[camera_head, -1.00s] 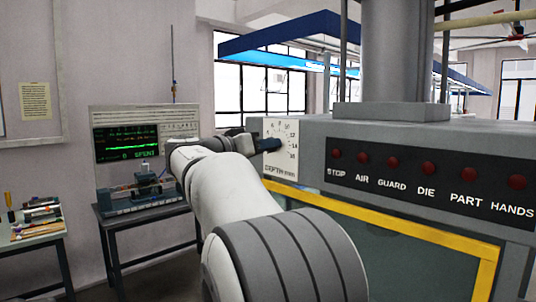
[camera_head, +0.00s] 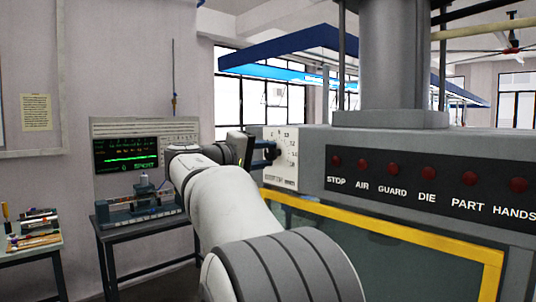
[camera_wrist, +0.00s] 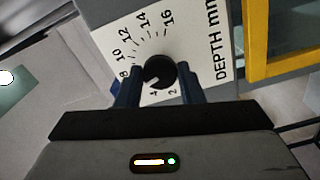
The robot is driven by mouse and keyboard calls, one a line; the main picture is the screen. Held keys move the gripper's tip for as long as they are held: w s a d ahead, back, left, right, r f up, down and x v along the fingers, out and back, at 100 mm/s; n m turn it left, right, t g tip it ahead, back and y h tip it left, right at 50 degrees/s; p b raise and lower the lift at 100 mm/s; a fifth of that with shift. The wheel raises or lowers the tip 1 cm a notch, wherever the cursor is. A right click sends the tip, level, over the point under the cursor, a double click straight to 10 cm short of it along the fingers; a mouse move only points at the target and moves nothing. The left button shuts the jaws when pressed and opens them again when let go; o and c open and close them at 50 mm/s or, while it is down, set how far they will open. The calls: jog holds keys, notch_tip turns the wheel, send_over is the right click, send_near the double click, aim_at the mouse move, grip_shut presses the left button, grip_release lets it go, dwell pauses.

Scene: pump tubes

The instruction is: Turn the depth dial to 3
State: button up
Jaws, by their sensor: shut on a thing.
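The depth dial is a round black knob (camera_wrist: 160,72) on a white plate (camera_wrist: 205,35) marked "DEPTH mm", with numbers around it.
The grey machine has a black panel (camera_head: 430,180) with several red lamps and a yellow frame (camera_head: 400,232) below. A bench with a green-screened instrument (camera_head: 126,152) stands left behind my arm. A small table (camera_head: 30,243) with tools is at far left.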

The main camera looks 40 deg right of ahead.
jog(key=n+p, duration=0.2)
jog(key=n, duration=0.4)
jog(key=shift+w+f+n, duration=0.1)
jog(key=shift+n, duration=0.2)
jog(key=n+p, duration=0.2)
jog(key=n, duration=0.1)
jog(key=shift+n+p, duration=0.3)
jog(key=shift+n, duration=0.1)
jog(key=shift+f+n+p, duration=0.1)
jog(key=shift+n+p, duration=0.2)
jog(key=shift+n, duration=0.3)
jog(key=shift+f, duration=0.1)
jog(key=o, duration=0.6)
jog(key=shift+a, duration=0.1)
jog(key=shift+o, duration=1.3)
jog(key=shift+a, duration=0.15)
jog(key=shift+o, duration=0.6)
jog(key=shift+r, duration=0.2)
